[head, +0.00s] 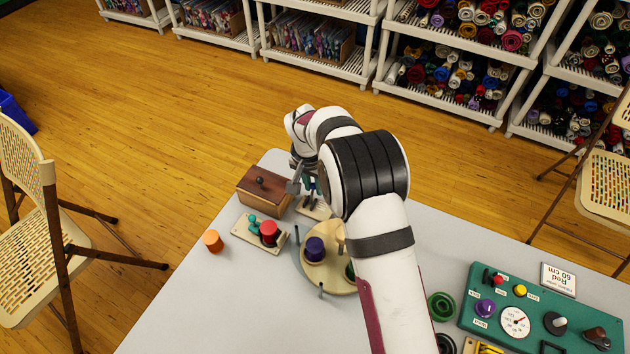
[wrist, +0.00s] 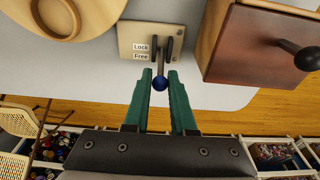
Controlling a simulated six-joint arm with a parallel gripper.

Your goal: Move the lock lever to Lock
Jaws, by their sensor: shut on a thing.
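The lock lever (wrist: 162,70) stands on a small beige plate (wrist: 138,34) labelled Lock and Free, and ends in a dark blue ball knob (wrist: 160,84). In the wrist view the lever points toward my gripper, with its knob past the Free label's side of the plate. My gripper (wrist: 160,78) has its two green fingers on either side of the lever near the knob, shut on it. In the head view my gripper (head: 309,186) is at the far end of the table, over the plate (head: 314,208), and my arm hides most of the lever.
A wooden box (head: 264,191) with a dark knob stands close beside the plate. A board with a red button (head: 269,232) and a round wooden base with a purple knob (head: 315,249) are nearby. A green control panel (head: 540,318) lies at the right. The table's far edge is close.

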